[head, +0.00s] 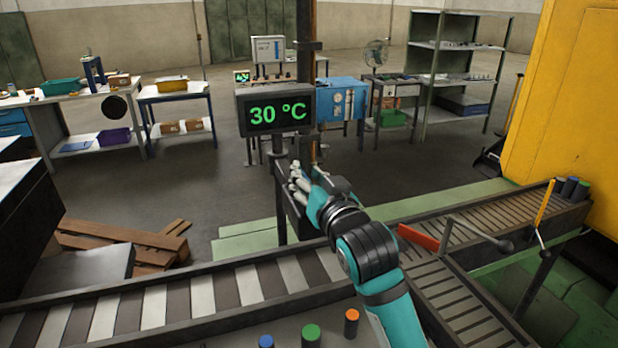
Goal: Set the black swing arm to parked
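My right arm reaches in from the bottom, and its gripper (298,182) is beside the dark post under the temperature display. Its pale fingers overlap dark parts there, and I cannot tell whether they touch or hold anything. A short dark piece (334,181) shows just behind the wrist; it may belong to the black swing arm, but my arm hides much of it. My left gripper is not in view.
The display (276,111) reads 30 °C. A striped roller conveyor (200,300) crosses the front and meets another at right. Blue, green (311,333) and orange buttons are at the bottom. A yellow lever (546,205) stands far right. Planks (125,243) lie left.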

